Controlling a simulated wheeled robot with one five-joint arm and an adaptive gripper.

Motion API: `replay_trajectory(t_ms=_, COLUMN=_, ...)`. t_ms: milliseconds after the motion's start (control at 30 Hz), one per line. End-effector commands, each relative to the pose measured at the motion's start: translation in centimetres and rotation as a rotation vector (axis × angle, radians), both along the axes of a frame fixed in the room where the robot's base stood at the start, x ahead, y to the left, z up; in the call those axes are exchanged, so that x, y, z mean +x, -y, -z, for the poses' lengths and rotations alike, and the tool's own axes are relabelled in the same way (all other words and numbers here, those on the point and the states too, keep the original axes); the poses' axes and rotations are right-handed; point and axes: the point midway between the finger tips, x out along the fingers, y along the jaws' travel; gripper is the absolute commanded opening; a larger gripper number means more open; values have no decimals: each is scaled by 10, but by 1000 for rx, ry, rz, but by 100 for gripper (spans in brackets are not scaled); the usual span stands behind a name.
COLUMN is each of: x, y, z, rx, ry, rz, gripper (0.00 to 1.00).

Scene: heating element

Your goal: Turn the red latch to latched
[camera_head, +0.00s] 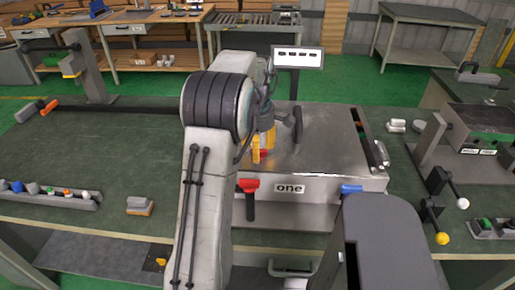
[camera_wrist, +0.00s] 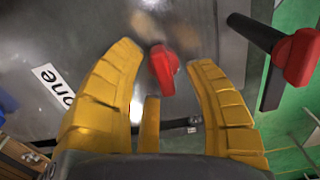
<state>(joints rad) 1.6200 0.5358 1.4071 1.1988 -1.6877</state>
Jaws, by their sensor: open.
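A small red latch-like piece (camera_wrist: 163,70) stands on the metal top of the box labelled "one" (camera_head: 335,140). It also shows in the head view (camera_head: 263,154), partly hidden by a finger. My gripper (camera_wrist: 166,57) is open, its yellow fingers on either side of this red piece with gaps visible. In the head view my gripper (camera_head: 262,148) is low over the box top. A second red piece with a black lever (camera_head: 248,186) is on the box's front edge. It shows at right in the wrist view (camera_wrist: 296,56). Which red piece is the latch is unclear.
A dark upright handle (camera_head: 297,128) stands on the box top beside my gripper. A blue-topped piece (camera_head: 351,188) is at the box's front right. Levers with white and yellow knobs (camera_head: 442,238) stand at right. The green bench left of my arm is mostly clear.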

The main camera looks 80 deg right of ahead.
Motion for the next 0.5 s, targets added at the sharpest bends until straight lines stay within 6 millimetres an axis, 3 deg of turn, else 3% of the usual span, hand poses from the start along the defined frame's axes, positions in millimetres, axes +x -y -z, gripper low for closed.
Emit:
replay_trajectory(t_ms=167, x=0, y=0, z=0, rx=0, ry=0, rz=0, gripper=51)
replay_trajectory(t_ms=500, x=0, y=0, z=0, rx=0, ry=0, rz=0, gripper=20)
